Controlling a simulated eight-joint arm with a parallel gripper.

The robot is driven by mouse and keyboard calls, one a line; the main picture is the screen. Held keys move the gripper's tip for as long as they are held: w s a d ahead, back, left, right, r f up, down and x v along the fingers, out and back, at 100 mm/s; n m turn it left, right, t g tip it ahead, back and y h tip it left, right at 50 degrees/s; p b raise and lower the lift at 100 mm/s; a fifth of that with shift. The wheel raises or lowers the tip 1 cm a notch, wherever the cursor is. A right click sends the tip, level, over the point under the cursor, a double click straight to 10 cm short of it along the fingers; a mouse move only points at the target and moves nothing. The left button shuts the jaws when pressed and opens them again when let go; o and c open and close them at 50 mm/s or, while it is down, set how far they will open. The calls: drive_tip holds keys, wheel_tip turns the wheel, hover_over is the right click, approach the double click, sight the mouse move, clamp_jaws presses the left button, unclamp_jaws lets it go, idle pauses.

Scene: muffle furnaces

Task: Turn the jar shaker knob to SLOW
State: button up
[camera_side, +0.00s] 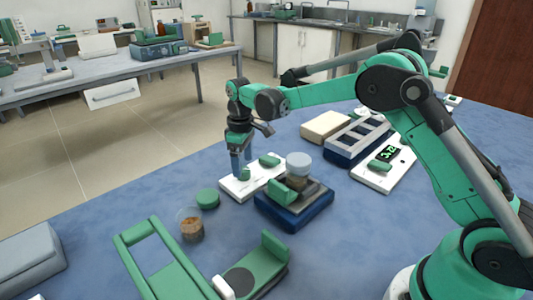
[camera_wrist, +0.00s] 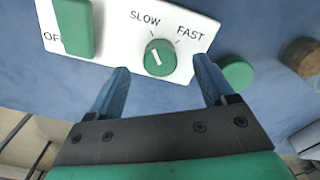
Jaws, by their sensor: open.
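The green round knob (camera_wrist: 160,57) sits on a white control panel (camera_wrist: 112,24) printed OFF, SLOW and FAST. A short white mark on the knob points up and slightly left in the wrist view, roughly toward the SLOW side; its exact setting is hard to tell. My gripper (camera_wrist: 161,66) is open, with one blue-grey finger on each side of the knob and a gap on both sides. In the side view my gripper (camera_side: 241,176) points down over the white panel (camera_side: 232,188), and its fingers partly hide the knob.
A green block (camera_side: 269,160) sits on the same panel. A blue-based device (camera_side: 292,213) with a jar (camera_side: 298,168) stands close to its right. A green lid (camera_side: 208,198), a brown-filled jar (camera_side: 190,226) and a green frame (camera_side: 165,265) are nearer the camera. A display unit (camera_side: 384,165) stands right.

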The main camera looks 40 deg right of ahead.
sight(244, 169)
drive_tip(key=shift+r, duration=1.8)
drive_tip(key=shift+s+r, duration=0.15)
drive_tip(key=shift+r, duration=0.1)
drive_tip(key=s+r+m+t, duration=0.3)
drive_tip(key=s+r+t, duration=0.1)
drive_tip(key=s+r, duration=0.45)
drive_tip(key=s+a+f+m+t, duration=0.1)
drive_tip(key=s+f+m+t, duration=0.1)
drive_tip(key=s, duration=0.7)
drive_tip(key=shift+s+f+m+t, duration=0.3)
drive_tip(key=shift+f+t, duration=0.3)
drive_tip(key=shift+f, duration=0.2)
